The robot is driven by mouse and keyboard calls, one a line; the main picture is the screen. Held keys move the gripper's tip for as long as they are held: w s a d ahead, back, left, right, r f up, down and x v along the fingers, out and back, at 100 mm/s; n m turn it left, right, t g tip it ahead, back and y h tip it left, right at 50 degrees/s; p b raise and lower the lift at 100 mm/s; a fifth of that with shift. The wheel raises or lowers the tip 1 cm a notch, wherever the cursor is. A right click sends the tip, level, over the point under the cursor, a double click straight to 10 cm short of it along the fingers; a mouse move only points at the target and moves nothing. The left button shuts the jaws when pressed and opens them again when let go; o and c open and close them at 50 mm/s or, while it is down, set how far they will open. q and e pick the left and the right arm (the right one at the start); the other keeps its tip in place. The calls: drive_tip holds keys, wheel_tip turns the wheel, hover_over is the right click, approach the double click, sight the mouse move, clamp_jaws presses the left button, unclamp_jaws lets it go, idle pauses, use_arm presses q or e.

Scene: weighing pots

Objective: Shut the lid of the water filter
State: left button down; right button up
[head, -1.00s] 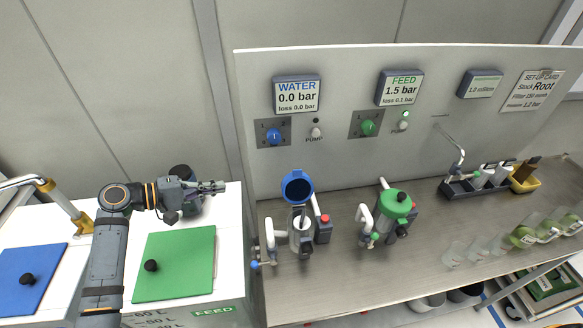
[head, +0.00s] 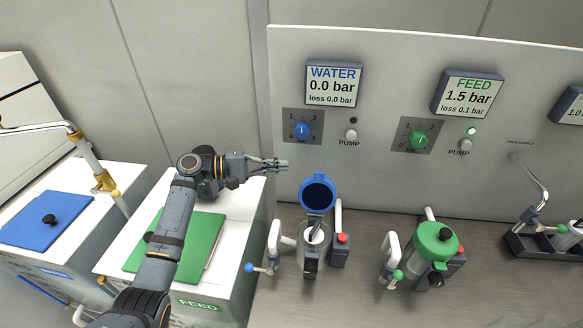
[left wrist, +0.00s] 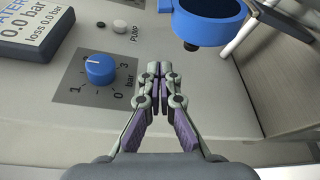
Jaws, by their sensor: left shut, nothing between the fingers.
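The water filter (head: 314,237) stands on the bench below the WATER display, with a clear-looking bowl and a dark part inside. Its blue lid (head: 318,194) stands open and upright behind the bowl, dark inner side facing the camera. The blue lid also shows at the top of the left wrist view (left wrist: 243,14), cut off by the frame. My left gripper (head: 284,164) is shut and empty, in the air to the upper left of the lid and apart from it. In the left wrist view its fingertips (left wrist: 160,70) are together. My right gripper is not in view.
A green-lidded feed filter (head: 434,245) stands to the right. The panel behind carries a blue knob (head: 302,130) and a green knob (head: 417,139). A blue-handled valve (head: 250,267) is at the filter's left. The green-lidded FEED tank (head: 212,232) lies under my left arm.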

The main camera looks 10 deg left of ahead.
sight(307, 179)
use_arm(q)
drive_tip(key=d+p, duration=0.1)
drive_tip(key=d, duration=0.1)
drive_tip(key=s+d+p, duration=0.1)
drive_tip(key=d+p, duration=0.1)
drive_tip(key=d, duration=0.1)
drive_tip(key=d+p, duration=0.1)
drive_tip(key=d, duration=0.1)
drive_tip(key=shift+s+d+r+p, duration=0.2)
drive_tip(key=shift+d+r+p, duration=0.1)
drive_tip(key=shift+d+r, duration=0.1)
drive_tip(key=shift+w+d+f, duration=0.1)
drive_tip(key=shift+f, duration=0.1)
